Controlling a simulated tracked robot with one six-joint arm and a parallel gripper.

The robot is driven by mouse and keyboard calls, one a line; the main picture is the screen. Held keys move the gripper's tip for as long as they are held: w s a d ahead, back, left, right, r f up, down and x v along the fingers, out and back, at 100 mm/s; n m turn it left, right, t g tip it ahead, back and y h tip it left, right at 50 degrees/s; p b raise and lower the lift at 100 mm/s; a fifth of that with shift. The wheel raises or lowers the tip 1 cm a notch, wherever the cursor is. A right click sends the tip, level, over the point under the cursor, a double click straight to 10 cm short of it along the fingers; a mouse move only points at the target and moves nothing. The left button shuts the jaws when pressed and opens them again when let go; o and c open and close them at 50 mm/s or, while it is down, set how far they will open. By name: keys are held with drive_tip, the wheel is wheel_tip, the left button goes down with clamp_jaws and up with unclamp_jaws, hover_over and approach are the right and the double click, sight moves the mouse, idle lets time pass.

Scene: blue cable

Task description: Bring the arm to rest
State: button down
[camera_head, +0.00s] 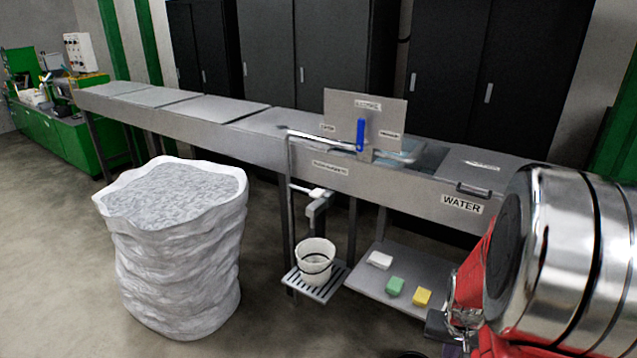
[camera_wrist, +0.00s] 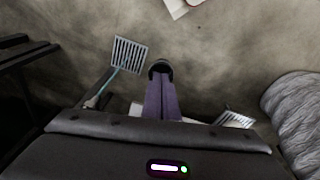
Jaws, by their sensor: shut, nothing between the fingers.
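My arm (camera_head: 565,255), silver and red, fills the right edge of the head view, in front of the right end of the steel bench. My gripper (camera_wrist: 161,72) shows in the wrist view as two purple fingers with a dark tip, pressed together with nothing held. It points out over the bare concrete floor. In the head view the gripper's fingers cannot be made out.
A long steel bench (camera_head: 225,128) crosses the head view, with a blue lever (camera_head: 361,135) upright on it. A white bucket (camera_head: 314,262) sits on a slatted shelf. A large white sack (camera_head: 175,265) stands front left. Sponges (camera_head: 422,297) lie on a low shelf.

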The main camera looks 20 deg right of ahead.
drive_tip(key=a+r+n+t, duration=0.2)
drive_tip(key=a+r+n, duration=0.2)
drive_tip(key=a+r, duration=0.7)
drive_tip(key=a+r+n+t+y, duration=0.1)
drive_tip(key=a+r+n, duration=0.3)
drive_tip(key=a+r, duration=0.7)
drive_tip(key=a+t, duration=0.1)
drive_tip(key=a, duration=0.5)
drive_tip(key=shift+a+r+t+y, duration=0.25)
drive_tip(key=shift+r+t+y, duration=0.05)
drive_tip(key=shift+t, duration=0.1)
